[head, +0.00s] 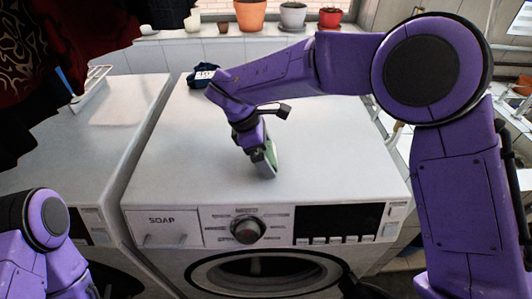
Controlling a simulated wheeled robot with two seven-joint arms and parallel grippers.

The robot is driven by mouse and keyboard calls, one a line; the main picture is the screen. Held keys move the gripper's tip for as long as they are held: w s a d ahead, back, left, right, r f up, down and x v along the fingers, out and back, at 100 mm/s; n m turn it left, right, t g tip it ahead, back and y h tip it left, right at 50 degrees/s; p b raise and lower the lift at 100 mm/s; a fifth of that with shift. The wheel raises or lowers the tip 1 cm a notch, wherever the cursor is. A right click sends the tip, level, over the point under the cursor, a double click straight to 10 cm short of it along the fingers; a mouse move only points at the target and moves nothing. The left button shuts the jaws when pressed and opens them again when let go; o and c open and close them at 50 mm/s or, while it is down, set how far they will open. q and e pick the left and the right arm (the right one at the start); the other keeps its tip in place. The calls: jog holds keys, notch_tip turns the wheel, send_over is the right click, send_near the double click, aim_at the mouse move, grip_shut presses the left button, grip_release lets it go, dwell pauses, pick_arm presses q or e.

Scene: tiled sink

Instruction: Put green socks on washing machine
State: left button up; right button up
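A white washing machine (330,165) fills the middle of the head view, with its flat top, knob and dark display facing me. My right gripper (263,165) reaches in from the right and points down at the middle of that top. A small green piece (271,154), which looks like the green socks, shows at its fingers, close to or touching the top. The fingers seem closed on it, and they hide most of it. Of my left arm only purple links show at the lower left; its gripper is not visible.
A dark blue bundle (203,76) lies at the machine's back left, partly behind my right arm. A second white machine (85,125) stands at the left, with a white rack (93,83) on it. Dark cloth (70,50) hangs at the upper left. Potted plants line the back ledge.

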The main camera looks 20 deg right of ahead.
jog(key=shift+r, duration=0.4)
jog(key=b+v, duration=0.1)
jog(key=v, duration=0.6)
jog(key=shift+a, duration=0.1)
